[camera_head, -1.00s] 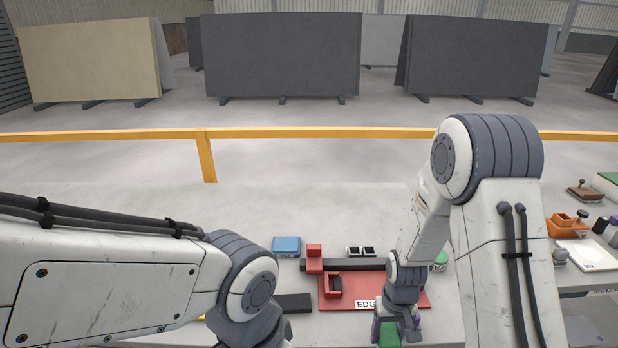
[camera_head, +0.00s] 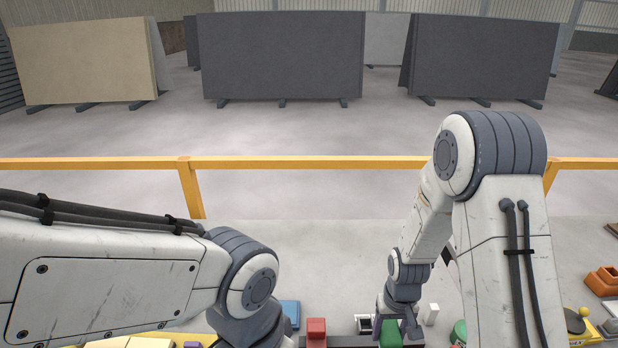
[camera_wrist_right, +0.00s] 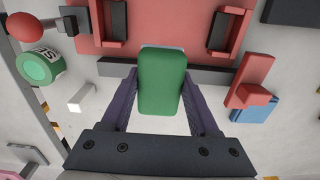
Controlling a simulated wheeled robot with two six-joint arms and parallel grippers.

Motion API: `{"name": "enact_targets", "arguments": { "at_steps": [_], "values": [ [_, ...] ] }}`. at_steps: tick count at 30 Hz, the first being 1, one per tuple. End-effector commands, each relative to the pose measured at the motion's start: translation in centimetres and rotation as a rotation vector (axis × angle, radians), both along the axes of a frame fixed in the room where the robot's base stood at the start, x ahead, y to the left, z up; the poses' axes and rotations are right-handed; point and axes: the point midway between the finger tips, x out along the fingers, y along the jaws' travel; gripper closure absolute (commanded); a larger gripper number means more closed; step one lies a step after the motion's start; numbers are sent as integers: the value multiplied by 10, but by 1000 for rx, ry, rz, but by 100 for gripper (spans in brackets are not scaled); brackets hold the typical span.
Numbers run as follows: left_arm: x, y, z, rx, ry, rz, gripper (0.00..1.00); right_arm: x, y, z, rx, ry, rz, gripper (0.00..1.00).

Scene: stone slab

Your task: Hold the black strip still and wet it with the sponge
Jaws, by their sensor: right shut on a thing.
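My right gripper (camera_head: 392,318) is shut on a green sponge (camera_head: 390,335). In the right wrist view the sponge (camera_wrist_right: 162,80) sits between the two purple fingers (camera_wrist_right: 161,112). A long black strip (camera_wrist_right: 213,75) runs across that view, with the sponge covering its middle. I cannot tell whether the sponge touches it. In the head view only part of the strip (camera_head: 342,341) shows at the bottom edge. A red block (camera_head: 316,328) stands at the strip's left part. My left arm comes in from the left; its gripper is out of view.
A red fixture (camera_wrist_right: 185,40) with dark inserts lies alongside the strip. A blue block (camera_head: 290,313) is at the left. A white block (camera_head: 431,314) and a green roll (camera_head: 458,333) stand right of my right gripper. An orange holder (camera_head: 603,281) is far right.

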Motion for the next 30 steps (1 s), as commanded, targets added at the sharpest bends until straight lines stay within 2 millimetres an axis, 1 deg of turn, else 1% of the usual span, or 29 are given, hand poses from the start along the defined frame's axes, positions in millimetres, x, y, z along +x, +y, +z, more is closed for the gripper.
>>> {"name": "enact_targets", "arguments": {
  "at_steps": [1,3,5,22,23,26,29,30],
  "values": [
    [0,0,23,-1,-1,-1,0,0,1,23,0,0,1,100],
    [0,0,35,-1,-1,-2,0,0,1,35,0,0,2,100],
    [0,0,40,-1,-1,-2,0,0,1,39,0,0,2,100],
    [0,0,36,0,0,-2,0,0,3,37,0,0,8,100],
    [0,0,36,0,0,-2,0,0,5,37,0,0,16,100],
    [0,0,37,0,0,-2,0,-2,23,39,0,0,71,100],
    [0,0,37,0,0,-2,0,-9,55,42,0,2,176,100],
    [0,0,37,0,0,-2,0,-13,70,43,0,4,227,100]
  ]
}}
